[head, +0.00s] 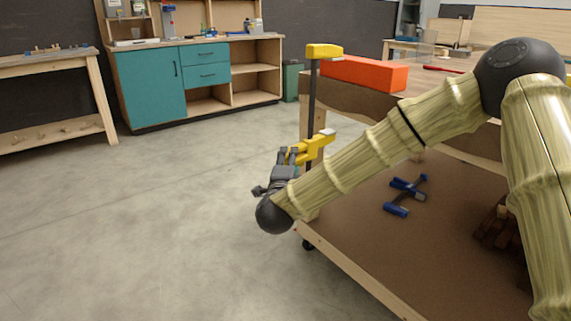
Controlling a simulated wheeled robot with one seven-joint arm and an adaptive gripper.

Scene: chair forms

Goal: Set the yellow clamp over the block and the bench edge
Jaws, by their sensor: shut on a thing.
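The yellow clamp (312,95) stands upright at the bench's left corner, with a dark bar between its yellow upper jaw and yellow lower part. My gripper (289,155) is shut on the clamp's lower yellow part, below the bench top. The orange-red block (365,74) lies on the bench top (425,88) near its edge. The clamp's upper jaw shows at the block's left end and a little above it. I cannot tell whether it touches the block or stands in front of it. My arm hides part of the bench edge.
A lower brown shelf (365,255) of the bench carries a blue clamp (408,190) and dark brown pieces (497,228). A red tool (443,70) lies on the bench top. A teal cabinet (150,85) and side table (50,66) stand behind. The floor at left is clear.

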